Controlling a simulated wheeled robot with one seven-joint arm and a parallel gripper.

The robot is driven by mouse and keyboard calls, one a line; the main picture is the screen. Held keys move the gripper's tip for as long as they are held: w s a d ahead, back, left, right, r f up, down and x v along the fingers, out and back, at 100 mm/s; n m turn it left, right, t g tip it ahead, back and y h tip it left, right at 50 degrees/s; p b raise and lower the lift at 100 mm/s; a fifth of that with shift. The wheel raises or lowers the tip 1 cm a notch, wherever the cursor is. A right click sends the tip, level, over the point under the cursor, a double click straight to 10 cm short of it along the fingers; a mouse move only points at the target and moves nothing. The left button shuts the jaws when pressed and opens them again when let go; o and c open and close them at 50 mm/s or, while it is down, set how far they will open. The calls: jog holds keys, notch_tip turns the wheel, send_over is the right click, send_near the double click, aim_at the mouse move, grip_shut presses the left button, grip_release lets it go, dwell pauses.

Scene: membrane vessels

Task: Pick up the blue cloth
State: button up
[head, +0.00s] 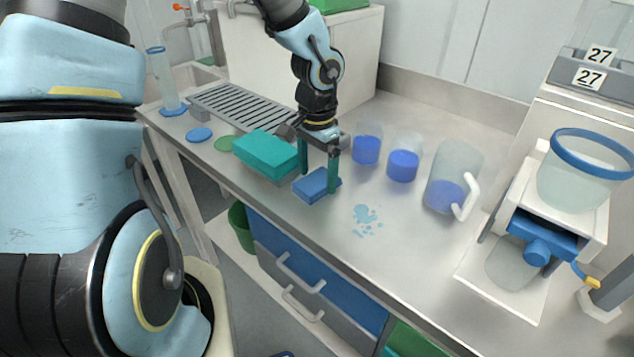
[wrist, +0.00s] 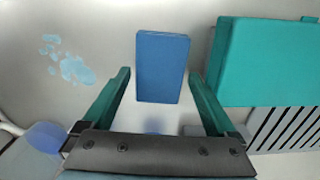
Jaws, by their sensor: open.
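The blue cloth (head: 316,186) is a small folded block lying on the bench near its front edge. In the wrist view the cloth (wrist: 162,67) is ahead of my fingertips, centred between the lines of the two fingers. My gripper (head: 319,185) is open, with its two green fingers pointing down at the cloth. In the wrist view my gripper (wrist: 160,72) shows a wide gap with nothing held. Whether the fingertips are beside the cloth or still above it I cannot tell for sure.
A teal box-like block (head: 266,152) lies close to the left of the cloth. A light-blue spill (head: 366,218) is to its right. Two beakers (head: 404,160) and a jug (head: 450,180) of blue liquid stand behind. A drain rack (head: 240,108) is at the back left.

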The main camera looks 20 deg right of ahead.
aim_at(318, 180)
jog(key=shift+f, duration=0.5)
jog(key=c, duration=1.1)
notch_tip(318, 180, up, 10)
